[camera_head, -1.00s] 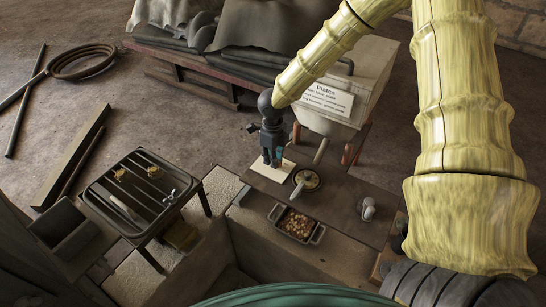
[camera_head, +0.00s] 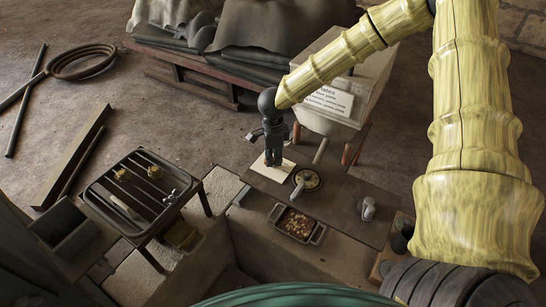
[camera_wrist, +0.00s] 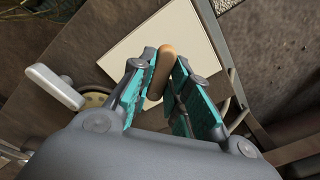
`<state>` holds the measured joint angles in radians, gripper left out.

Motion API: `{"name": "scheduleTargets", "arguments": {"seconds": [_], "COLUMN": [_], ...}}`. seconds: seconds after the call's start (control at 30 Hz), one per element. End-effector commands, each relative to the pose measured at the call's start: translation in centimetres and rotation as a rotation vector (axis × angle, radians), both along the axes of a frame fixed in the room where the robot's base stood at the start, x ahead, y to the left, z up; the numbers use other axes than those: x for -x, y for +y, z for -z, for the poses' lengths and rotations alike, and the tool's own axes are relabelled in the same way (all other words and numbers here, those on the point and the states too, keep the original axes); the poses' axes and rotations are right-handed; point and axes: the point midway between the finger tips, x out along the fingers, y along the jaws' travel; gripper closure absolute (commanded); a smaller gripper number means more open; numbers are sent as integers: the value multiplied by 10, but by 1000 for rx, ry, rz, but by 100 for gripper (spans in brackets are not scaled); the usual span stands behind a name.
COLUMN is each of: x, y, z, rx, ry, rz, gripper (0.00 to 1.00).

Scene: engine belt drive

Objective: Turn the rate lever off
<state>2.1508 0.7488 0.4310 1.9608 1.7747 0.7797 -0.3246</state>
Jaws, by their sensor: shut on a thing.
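My gripper (camera_head: 273,163) is low over a pale square plate (camera_head: 258,172) on the bench. In the wrist view, the teal-padded fingers of my gripper (camera_wrist: 166,88) are shut on a rounded brown handle (camera_wrist: 164,66), with the pale plate (camera_wrist: 185,38) behind it. The handle's lower part is hidden by the fingers, and I cannot tell whether it is the rate lever. A pale lever on a round brass dial (camera_head: 311,180) stands to the right, apart from my gripper; the wrist view shows a pale lever (camera_wrist: 54,86) at left.
A small tray of bits (camera_head: 297,225) and a grey knob (camera_head: 368,208) are on the bench. Another pale lever (camera_head: 320,151) stands close right of my gripper, before a pale box with a sign (camera_head: 330,101). A slatted rack (camera_head: 140,192) stands at left.

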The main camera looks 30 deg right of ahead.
Motion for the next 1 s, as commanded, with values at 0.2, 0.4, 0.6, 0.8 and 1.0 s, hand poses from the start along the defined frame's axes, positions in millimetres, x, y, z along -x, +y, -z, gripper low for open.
{"name": "scheduleTargets", "arguments": {"seconds": [0.2,0.4,0.6,0.8,1.0], "x": [-3,-3,-3,-3,-3], "y": [-1,-2,-1,-2,-2], "z": [-2,-2,-2,-2,-2], "rx": [2,2,3,3,3], "ry": [-6,-4,-6,-4,-4], "rz": [-204,-393,-575,-726,-832], "gripper": [100,100,100,100,100]}}
